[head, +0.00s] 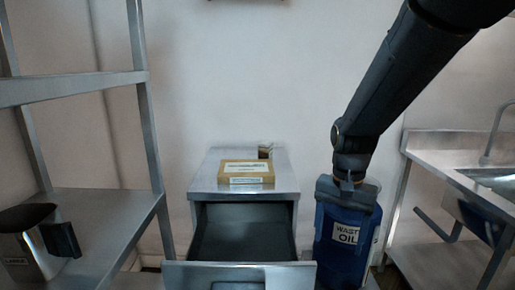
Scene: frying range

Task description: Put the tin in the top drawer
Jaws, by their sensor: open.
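The top drawer (240,274) of a steel cabinet is pulled out, and its dark inside looks empty. A flat tan box-shaped thing with white labels (246,179) lies on the cabinet top. Behind it, near the back right, stands a small brownish thing (264,152), too small to make out. I cannot tell for certain which of these is the tin. My gripper (346,188) is open and points down, right of the cabinet, in front of the blue waste oil drum. It is apart from both things on the cabinet top.
The blue waste oil drum (345,245) stands close to the cabinet's right side. A steel shelf rack (110,205) with a dark-handled metal container (22,245) is at left. A steel sink bench (440,150) is at right. The space above the drawer is clear.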

